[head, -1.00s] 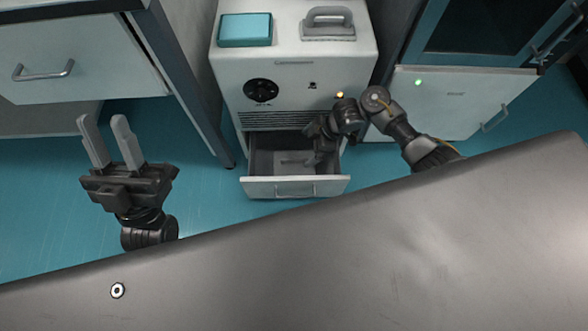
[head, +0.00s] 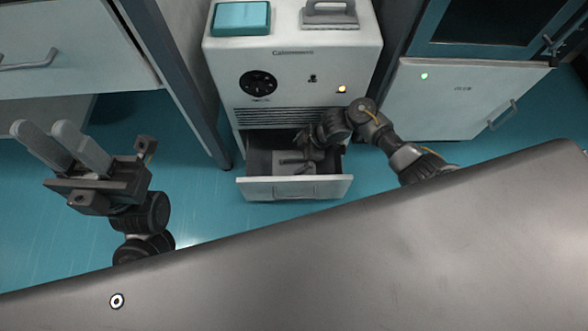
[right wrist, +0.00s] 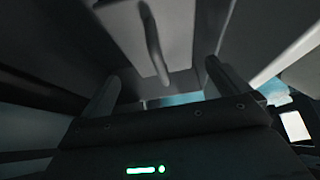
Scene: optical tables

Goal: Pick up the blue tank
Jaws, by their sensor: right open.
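A flat blue box (head: 241,17), the only blue tank-like thing in view, lies on top of the white machine at the upper left. My left gripper (head: 42,132) is open and empty, over the floor at the left, well apart from the box. My right gripper (head: 298,150) is low at the machine's open drawer (head: 293,188), below the box and not touching it. In the right wrist view, its two fingers (right wrist: 160,85) stand apart. A thin grey bar (right wrist: 152,45) shows beyond them; I see nothing clamped. The head view shows the right fingertips only poorly.
The white machine (head: 300,65) carries a grey handled block (head: 330,14) right of the blue box. A white drawer cabinet (head: 75,50) is at the left and another cabinet (head: 450,95) at the right. A grey surface (head: 350,250) fills the foreground. Blue floor is clear between.

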